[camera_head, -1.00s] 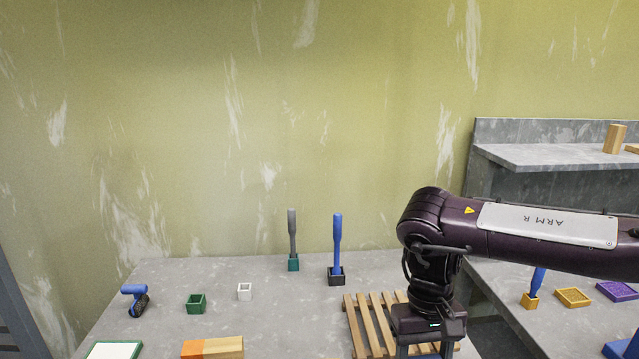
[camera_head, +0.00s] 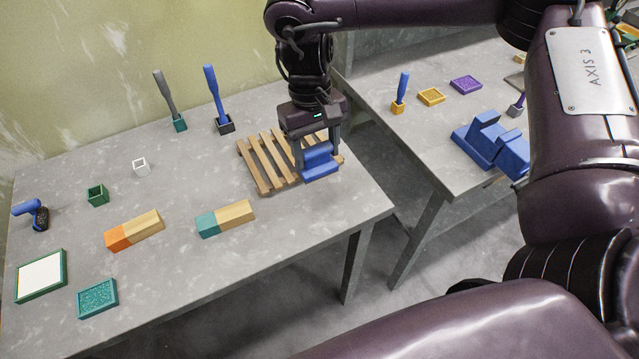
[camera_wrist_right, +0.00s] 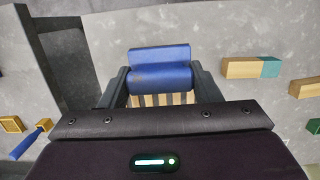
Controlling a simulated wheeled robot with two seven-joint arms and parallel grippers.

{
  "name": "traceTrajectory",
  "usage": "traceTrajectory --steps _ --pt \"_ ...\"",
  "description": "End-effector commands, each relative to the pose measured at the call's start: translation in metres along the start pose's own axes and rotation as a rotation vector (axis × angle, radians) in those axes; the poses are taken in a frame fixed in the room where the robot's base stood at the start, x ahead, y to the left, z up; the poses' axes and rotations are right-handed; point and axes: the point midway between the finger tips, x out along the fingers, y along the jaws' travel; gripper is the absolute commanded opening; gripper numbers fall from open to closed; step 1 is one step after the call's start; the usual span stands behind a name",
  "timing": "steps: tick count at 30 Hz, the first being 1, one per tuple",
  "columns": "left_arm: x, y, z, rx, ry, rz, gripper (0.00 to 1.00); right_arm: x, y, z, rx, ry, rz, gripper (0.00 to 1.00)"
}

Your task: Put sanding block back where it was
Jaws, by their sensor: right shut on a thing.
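My right gripper (camera_head: 310,155) is shut on a blue block with a raised grip, which I take to be the sanding block (camera_head: 321,172). It is over the right end of a slatted wooden rack (camera_head: 262,168) on the left table. In the right wrist view, the blue sanding block (camera_wrist_right: 160,78) sits between the two fingers, with the slats behind it. I cannot tell whether the block touches the slats. My left gripper is not in view.
Two wooden blocks, one orange-ended (camera_head: 135,230) and one teal-ended (camera_head: 226,219), lie left of the rack. Two upright tools (camera_head: 215,95) stand behind it. A gap separates this table (camera_head: 200,275) from the right table, which holds a blue stepped object (camera_head: 490,142).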

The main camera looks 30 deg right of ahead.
Motion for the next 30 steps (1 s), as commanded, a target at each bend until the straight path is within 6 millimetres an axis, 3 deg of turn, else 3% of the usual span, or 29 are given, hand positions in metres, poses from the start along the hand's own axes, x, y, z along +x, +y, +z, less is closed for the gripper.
traceTrajectory --steps 1,3,6,9,11,24,30 --pt "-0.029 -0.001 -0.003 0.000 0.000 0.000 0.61 -0.029 0.004 0.005 0.001 0.000 -0.001 0.39" --pt "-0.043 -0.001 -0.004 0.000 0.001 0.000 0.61 -0.042 0.007 0.007 0.002 0.000 0.000 0.39" --pt "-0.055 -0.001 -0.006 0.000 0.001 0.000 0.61 -0.054 0.011 0.009 0.002 -0.001 0.000 0.39" --pt "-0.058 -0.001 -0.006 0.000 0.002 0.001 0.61 -0.051 0.013 0.010 0.001 -0.004 -0.001 0.39" --pt "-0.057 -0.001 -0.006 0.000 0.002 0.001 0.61 -0.042 0.013 0.009 0.001 -0.007 -0.002 0.39" --pt "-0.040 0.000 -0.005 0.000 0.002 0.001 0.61 0.071 0.013 -0.008 0.003 -0.009 -0.002 0.39" --pt "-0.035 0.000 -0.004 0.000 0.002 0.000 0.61 0.102 0.013 -0.015 0.001 -0.003 -0.001 0.39"
